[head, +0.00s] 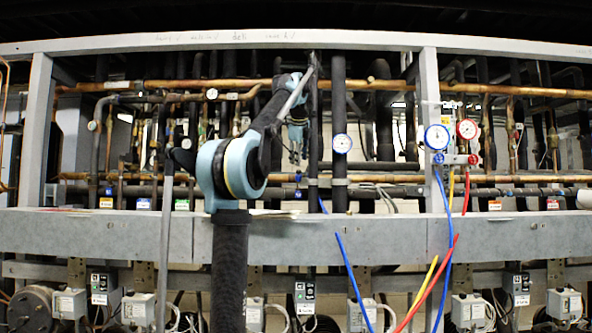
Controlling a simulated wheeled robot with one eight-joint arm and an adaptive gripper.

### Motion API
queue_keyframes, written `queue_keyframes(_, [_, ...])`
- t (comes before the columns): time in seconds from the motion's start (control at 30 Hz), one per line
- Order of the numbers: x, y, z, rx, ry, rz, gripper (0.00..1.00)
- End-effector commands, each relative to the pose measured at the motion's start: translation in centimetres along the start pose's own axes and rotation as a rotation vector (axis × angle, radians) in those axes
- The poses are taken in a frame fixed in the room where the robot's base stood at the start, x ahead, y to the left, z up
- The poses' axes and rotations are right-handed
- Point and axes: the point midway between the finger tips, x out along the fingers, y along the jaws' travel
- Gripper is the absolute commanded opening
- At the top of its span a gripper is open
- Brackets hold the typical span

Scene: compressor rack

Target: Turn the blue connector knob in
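A gauge manifold hangs on the right upright, with a blue gauge (437,137) and a red gauge (467,129). A small blue knob (438,158) sits at the manifold's left end and a red knob (473,160) at its right end. Another small blue fitting (298,177) sits on a pipe left of centre. I cannot tell which blue part is the connector knob. My gripper (297,158) points down in front of the pipes, just above the blue fitting and well left of the manifold. Its fingers are too small to tell whether they are open.
Blue (352,275), yellow (424,280) and red (432,283) hoses hang in front of the grey beam (520,238). Copper and black pipes crowd the rack behind my gripper. A round white gauge (342,143) is right of it. Grey boxes line the bottom.

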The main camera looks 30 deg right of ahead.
Motion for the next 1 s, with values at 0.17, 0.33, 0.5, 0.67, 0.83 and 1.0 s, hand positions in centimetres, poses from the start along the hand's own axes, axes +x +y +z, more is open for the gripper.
queue_keyframes(0.17, [2.4, 0.0, 0.0, 0.000, 0.000, 0.000, 0.33])
queue_keyframes(0.33, [4.4, 0.0, 0.0, -0.001, 0.000, 0.000, 0.33])
queue_keyframes(0.5, [6.3, 0.0, -0.1, -0.001, 0.001, 0.000, 0.33])
queue_keyframes(0.67, [6.2, 0.0, -0.1, -0.133, 0.001, 0.000, 0.33])
queue_keyframes(0.83, [6.2, 0.0, -0.1, -0.290, 0.001, 0.000, 0.33])
queue_keyframes(1.0, [6.2, 0.0, 0.0, -0.427, 0.000, 0.000, 0.33])
